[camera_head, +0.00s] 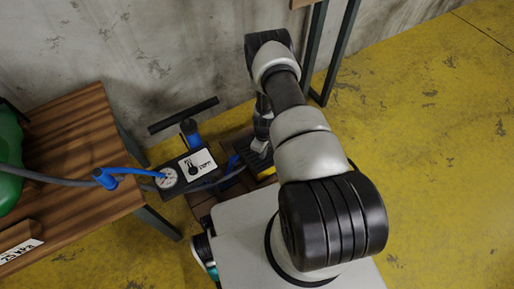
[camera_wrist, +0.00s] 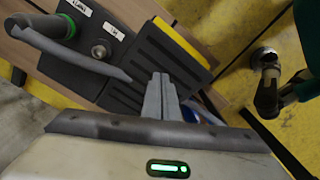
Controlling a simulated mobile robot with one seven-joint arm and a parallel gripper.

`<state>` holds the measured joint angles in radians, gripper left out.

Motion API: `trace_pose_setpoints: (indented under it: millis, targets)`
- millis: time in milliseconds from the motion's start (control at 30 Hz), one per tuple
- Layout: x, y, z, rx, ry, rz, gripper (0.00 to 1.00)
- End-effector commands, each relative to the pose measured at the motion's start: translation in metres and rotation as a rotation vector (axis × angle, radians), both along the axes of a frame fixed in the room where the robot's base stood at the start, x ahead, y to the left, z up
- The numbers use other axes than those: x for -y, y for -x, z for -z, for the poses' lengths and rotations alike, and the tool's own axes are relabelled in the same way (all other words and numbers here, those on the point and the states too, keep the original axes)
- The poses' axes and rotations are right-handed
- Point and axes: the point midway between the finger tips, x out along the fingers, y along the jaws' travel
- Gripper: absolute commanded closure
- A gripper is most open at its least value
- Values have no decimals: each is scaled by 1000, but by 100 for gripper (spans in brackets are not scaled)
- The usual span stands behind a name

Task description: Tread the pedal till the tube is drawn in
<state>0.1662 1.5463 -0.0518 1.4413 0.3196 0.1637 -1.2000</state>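The black ribbed pedal (camera_wrist: 160,60) with a yellow strip along one edge fills the middle of the wrist view. In the head view the pedal (camera_head: 258,162) is partly hidden by my arm. My gripper (camera_wrist: 162,78) has its two grey fingers together with nothing visible between them. The fingertips overlap the pedal in the wrist view; whether they touch it I cannot tell. In the head view my gripper (camera_head: 262,140) points down beside the pedal. A rounded green body (camera_head: 8,160), possibly the tube, shows only partly on the wooden table at the left edge.
The wooden table (camera_head: 85,150) is at left. Yellow floor (camera_head: 430,130) is clear at right.

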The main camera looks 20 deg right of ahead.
Motion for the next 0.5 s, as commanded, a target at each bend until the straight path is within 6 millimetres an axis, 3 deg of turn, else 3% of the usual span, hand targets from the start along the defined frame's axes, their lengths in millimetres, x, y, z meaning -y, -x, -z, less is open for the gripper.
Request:
trace_pose_setpoints:
  millis: [367,500]
  targets:
    - [-1,-2,39,4,-1,0,100]
    - [-1,-3,31,6,0,1,100]
